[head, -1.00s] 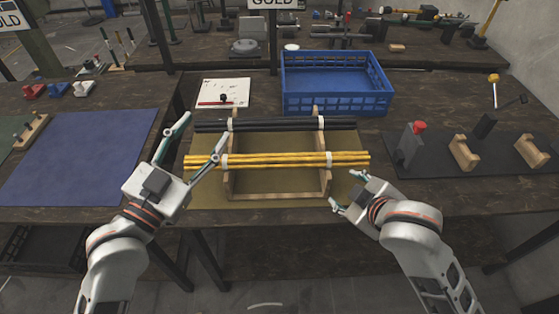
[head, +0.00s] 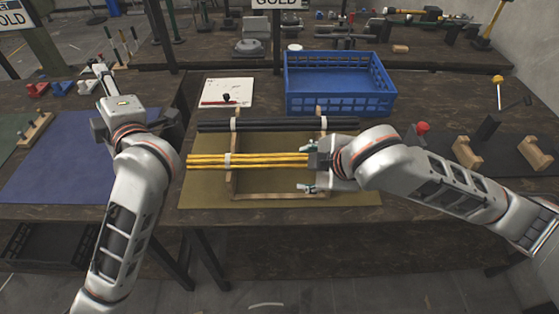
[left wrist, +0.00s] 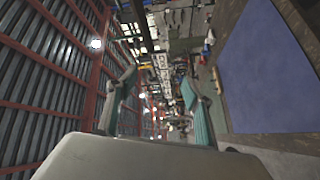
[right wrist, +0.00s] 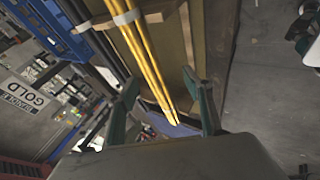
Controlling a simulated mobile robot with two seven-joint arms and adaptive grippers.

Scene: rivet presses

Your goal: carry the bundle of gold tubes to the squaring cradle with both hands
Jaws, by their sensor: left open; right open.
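The bundle of gold tubes (head: 265,158) lies across the wooden rack (head: 233,186), tied with a white band. Its right end is hidden behind my right gripper. My right gripper (head: 310,174) is open beside that end. In the right wrist view the gold tubes (right wrist: 143,58) run down toward the gap between the open fingers; I cannot tell whether they are inside it. My left gripper (head: 106,76) is open and empty, away from the tubes beyond the blue mat. Two notched wooden blocks (head: 467,151) on the dark mat at right look like the squaring cradle.
A bundle of black tubes (head: 270,125) lies behind the gold one in the rack. A blue crate (head: 338,104) stands behind. The red-topped grey block (head: 422,129) is partly hidden by my right arm. The blue mat (head: 60,165) at left is bare. A white sheet (head: 228,91) lies behind the rack.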

